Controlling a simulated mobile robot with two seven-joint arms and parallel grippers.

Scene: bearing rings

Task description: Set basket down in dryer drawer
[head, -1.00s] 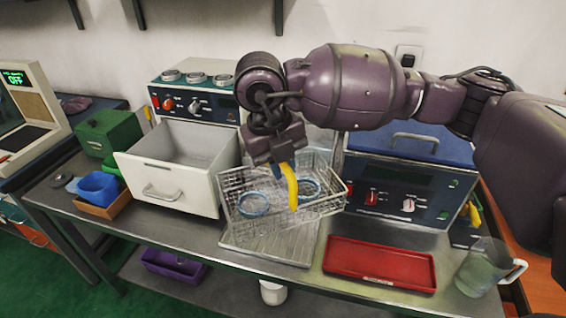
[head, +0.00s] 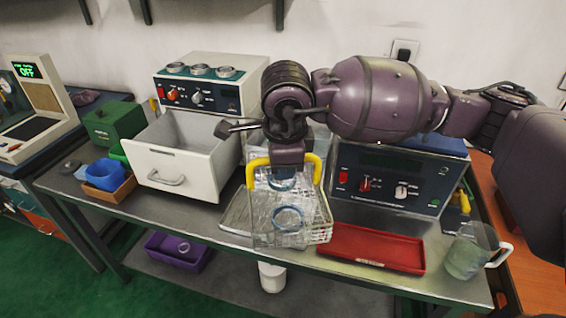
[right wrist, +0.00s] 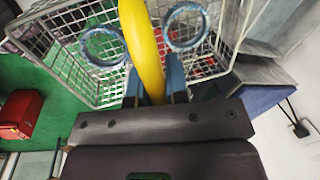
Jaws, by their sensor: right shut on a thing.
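My right gripper (right wrist: 155,90) is shut on the yellow handle (right wrist: 142,45) of the wire basket (head: 318,222). The basket hangs from it above the bench and looks tilted in the head view. Two blue-rimmed rings (head: 288,218) are in the basket; both also show in the right wrist view (right wrist: 186,27). The white dryer drawer (head: 172,172) stands pulled open to the left of the basket, and its visible inside looks empty. The dryer body (head: 212,90) with its knobs is behind it. My left gripper is not in view.
A ridged metal drain tray (head: 236,217) lies below the basket. A red tray (head: 372,248) and a clear jug (head: 470,250) are to the right. A blue-lidded machine (head: 385,185) stands behind. Blue bins (head: 106,174) and a green box (head: 113,125) are left of the drawer.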

